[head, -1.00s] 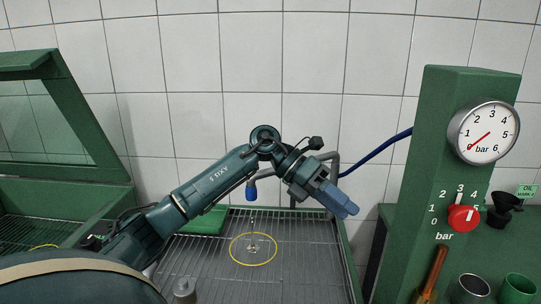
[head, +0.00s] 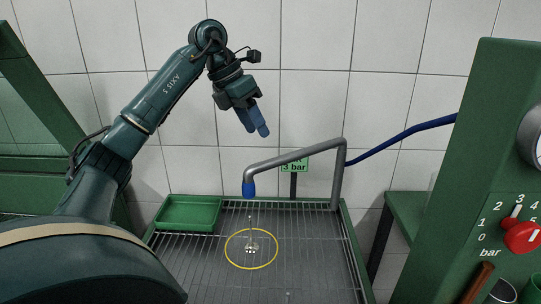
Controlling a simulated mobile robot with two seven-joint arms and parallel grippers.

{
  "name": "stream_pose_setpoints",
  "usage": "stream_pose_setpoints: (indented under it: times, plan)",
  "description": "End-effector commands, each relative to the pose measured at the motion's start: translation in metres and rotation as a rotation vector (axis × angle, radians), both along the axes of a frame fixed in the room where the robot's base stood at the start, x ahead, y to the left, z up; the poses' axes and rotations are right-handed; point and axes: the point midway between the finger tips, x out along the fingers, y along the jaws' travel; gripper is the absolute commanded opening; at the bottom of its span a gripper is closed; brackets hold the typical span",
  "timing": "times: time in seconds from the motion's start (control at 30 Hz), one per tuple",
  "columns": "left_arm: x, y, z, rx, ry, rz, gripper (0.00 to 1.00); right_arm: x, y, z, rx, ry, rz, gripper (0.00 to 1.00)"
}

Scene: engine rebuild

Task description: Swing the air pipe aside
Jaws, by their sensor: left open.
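The air pipe (head: 290,157) is a grey bent tube. Its upright stands at the back right of the grated tray, and its arm reaches left to a blue nozzle (head: 249,188) that points down above the yellow ring. My left gripper (head: 257,128) has blue fingers and is up in the air, above and apart from the pipe's arm. It is open and holds nothing that I can see. My right gripper is not in view.
The tray grate (head: 310,255) carries a yellow ring (head: 251,266) around a small metal fitting (head: 251,245). A green bin (head: 188,213) sits back left. A blue hose (head: 400,137) runs to the green panel (head: 490,120) with a red knob (head: 522,237). A "3 bar" sign (head: 294,166) stands behind the pipe.

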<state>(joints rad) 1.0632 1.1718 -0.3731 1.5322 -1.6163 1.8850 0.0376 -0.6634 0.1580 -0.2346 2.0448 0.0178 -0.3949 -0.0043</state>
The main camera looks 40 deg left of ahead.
Motion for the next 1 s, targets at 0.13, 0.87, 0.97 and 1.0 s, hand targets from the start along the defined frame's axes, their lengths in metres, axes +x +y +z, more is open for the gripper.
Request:
stream_pose_setpoints:
  times: [0.13,0.87,0.97,1.0]
  plan:
    - [0.011,-0.01,-0.033,-0.001,0.005,-0.002,0.43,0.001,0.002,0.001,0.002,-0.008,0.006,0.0]
    - [0.029,-0.025,-0.08,-0.001,-0.001,-0.002,0.42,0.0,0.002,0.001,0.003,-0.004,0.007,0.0]
    - [0.029,-0.024,-0.08,-0.001,-0.001,-0.001,0.34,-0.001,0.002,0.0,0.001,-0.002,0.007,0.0]
    - [0.029,-0.024,-0.08,-0.001,-0.001,-0.001,0.31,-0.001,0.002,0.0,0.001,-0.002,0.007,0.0]
